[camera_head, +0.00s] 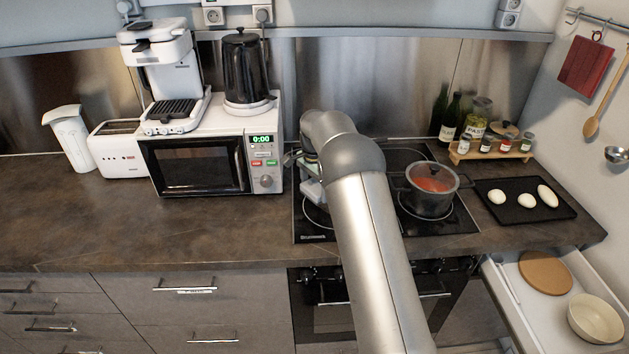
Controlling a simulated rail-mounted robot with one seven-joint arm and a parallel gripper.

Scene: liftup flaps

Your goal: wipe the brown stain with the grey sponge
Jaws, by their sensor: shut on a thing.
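My gripper (311,188) is partly visible over the left side of the black cooktop (316,229), beside the microwave's right side. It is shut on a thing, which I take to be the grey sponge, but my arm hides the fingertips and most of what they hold. I cannot make out the sponge itself. No brown stain shows clearly; the part of the cooktop behind my arm is hidden, and the brown mottled countertop (90,225) makes a stain hard to tell apart.
A pot of red food (431,190) stands on the cooktop right of my arm. A black tray (515,212) with white items lies farther right. The microwave (200,165) bears a coffee machine (165,75) and a kettle (243,70). An open drawer (518,305) juts out at lower right.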

